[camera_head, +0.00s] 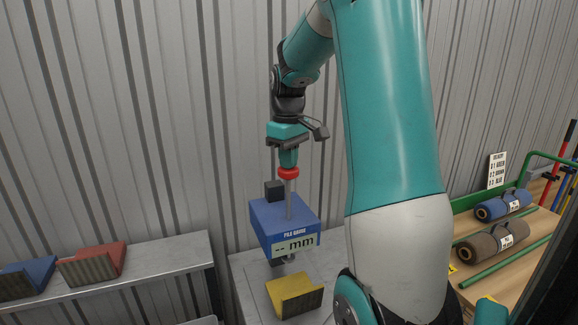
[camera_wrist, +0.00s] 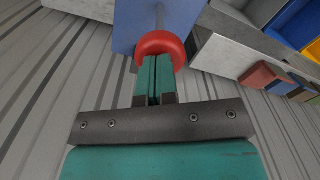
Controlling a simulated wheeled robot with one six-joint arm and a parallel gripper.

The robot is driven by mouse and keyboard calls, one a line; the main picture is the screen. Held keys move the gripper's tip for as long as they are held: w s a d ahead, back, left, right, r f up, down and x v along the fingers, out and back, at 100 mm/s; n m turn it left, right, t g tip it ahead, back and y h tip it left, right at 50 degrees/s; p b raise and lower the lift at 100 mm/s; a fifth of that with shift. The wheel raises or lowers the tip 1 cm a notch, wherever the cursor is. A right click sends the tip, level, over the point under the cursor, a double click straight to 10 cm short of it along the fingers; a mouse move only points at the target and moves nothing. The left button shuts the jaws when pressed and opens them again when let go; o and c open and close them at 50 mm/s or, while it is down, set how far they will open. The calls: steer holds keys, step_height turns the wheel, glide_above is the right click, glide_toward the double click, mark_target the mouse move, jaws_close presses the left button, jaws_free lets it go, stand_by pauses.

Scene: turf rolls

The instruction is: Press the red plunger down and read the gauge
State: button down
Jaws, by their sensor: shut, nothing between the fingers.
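The red plunger (camera_head: 289,173) is a round red knob on a grey rod, standing above the blue pile gauge (camera_head: 270,219). The gauge display (camera_head: 296,244) reads "-- mm". My gripper (camera_head: 288,163) is shut and points down, with its fingertips at the top of the red knob. In the wrist view my shut fingers (camera_wrist: 157,70) reach to the red knob (camera_wrist: 161,45) and hide part of it. They look to be touching it or very close; I cannot tell which. The rod shows between the knob and the gauge body.
A yellow angled block (camera_head: 295,296) lies on the grey bench below the gauge. A shelf at left holds a red block (camera_head: 92,264) and a blue block (camera_head: 28,277).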

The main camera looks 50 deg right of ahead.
steer(key=b, duration=0.6)
glide_above(288, 219)
steer(key=shift+d+f, duration=0.1)
steer(key=shift+f, duration=4.65)
steer(key=shift+r, duration=0.1)
step_height(288, 219, up, 15)
steer(key=p, duration=1.4)
steer(key=shift+r, duration=0.15)
